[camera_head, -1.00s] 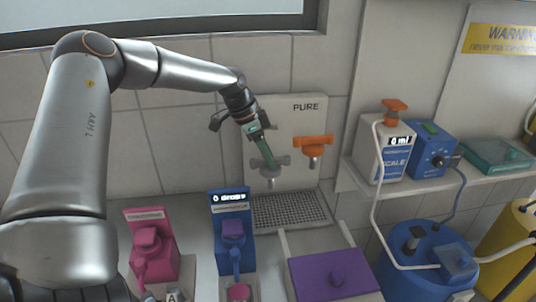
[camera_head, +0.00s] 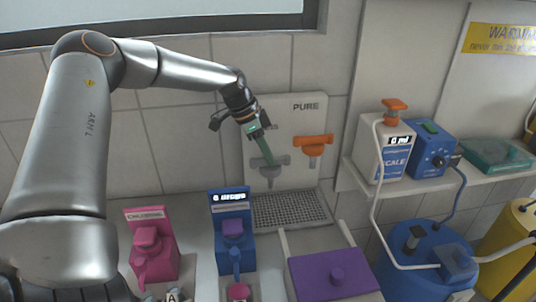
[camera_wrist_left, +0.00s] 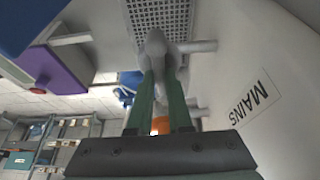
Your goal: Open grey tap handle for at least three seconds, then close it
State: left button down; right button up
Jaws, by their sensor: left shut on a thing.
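The grey tap handle (camera_head: 280,160) is on the white wall panel (camera_head: 285,119), left of the orange tap. It lies roughly level, with its right end slightly raised. My left gripper (camera_head: 268,158) reaches down to it from the upper left, its green fingers shut on the handle. In the left wrist view the grey tap (camera_wrist_left: 156,45) sits between the tips of the two green fingers (camera_wrist_left: 160,78). The fingers hide part of the handle. Whether water flows from the spout cannot be made out. My right gripper is not in view.
The orange tap (camera_head: 313,147) is close on the right, under the PURE label. A grey drain grid (camera_head: 290,209) lies below. Pink (camera_head: 152,248) and blue (camera_head: 232,230) dispensers and a purple-lidded box (camera_head: 332,275) stand in front. A shelf holds a scale bottle (camera_head: 387,150).

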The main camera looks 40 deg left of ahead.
pick_arm(q)
jog(key=shift+n, duration=0.5)
jog(key=n+t+y, duration=0.1)
jog(key=n+y, duration=0.1)
jog(key=n, duration=0.2)
jog(key=shift+d+n, duration=0.15)
jog(key=shift+n, duration=0.15)
jog(key=n+y+b, duration=0.1)
jog(key=n+y, duration=0.1)
jog(key=n, duration=0.3)
jog(key=shift+d, duration=0.1)
jog(key=c, duration=0.8)
grip_release()
jog(key=shift+c, duration=0.2)
jog(key=v, duration=1.2)
jog(key=shift+r, duration=0.25)
jog(key=shift+s+d, duration=0.1)
